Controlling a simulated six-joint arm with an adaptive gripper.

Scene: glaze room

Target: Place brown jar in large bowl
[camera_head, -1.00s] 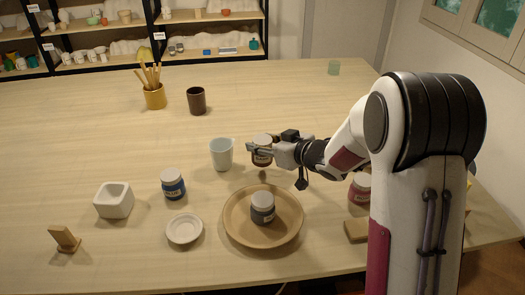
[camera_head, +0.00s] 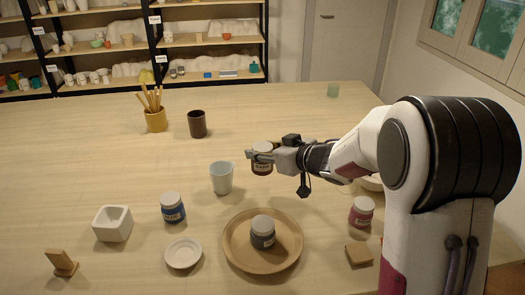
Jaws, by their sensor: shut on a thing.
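My gripper (camera_head: 260,157) is shut on the brown jar (camera_head: 262,165), which has a pale lid and a label. It holds the jar upright above the table, right of and slightly above the pale blue cup in the picture. A cream bowl (camera_head: 370,184) shows only in part behind my arm; its size is hidden. A wide, shallow tan dish (camera_head: 235,256) stands at the front middle and bears a dark grey jar (camera_head: 262,238) with a light lid. I cannot tell which of these two vessels is the large bowl.
The pale blue cup (camera_head: 221,180), blue jar (camera_head: 172,210), white square pot (camera_head: 112,226) and small white dish (camera_head: 183,256) stand left of the tan dish. A red jar (camera_head: 361,214) and wooden block (camera_head: 359,255) stand right. A dark cup (camera_head: 197,125) stands farther back.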

